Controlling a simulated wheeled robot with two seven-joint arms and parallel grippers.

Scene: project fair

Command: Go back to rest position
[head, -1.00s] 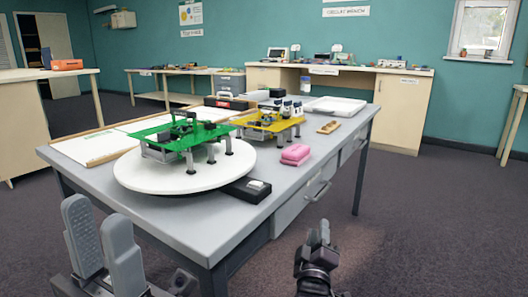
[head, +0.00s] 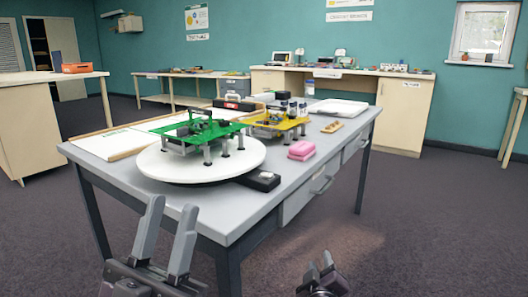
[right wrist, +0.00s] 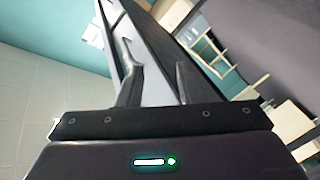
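My left gripper (head: 172,206) is at the bottom left of the head view, in front of the grey table's near edge. Its two fingers point up with a gap between them and nothing in it. My right gripper (head: 320,262) is low in the head view, over the floor to the right of the table. In the right wrist view my right gripper (right wrist: 154,62) has its fingers apart and empty. Both grippers are clear of the objects on the table.
The grey table (head: 230,213) bears a white turntable (head: 165,169) with a green board (head: 190,134), a yellow board (head: 270,122), a pink block (head: 301,150) and a black box (head: 259,180). Open carpet (head: 420,220) lies to the right.

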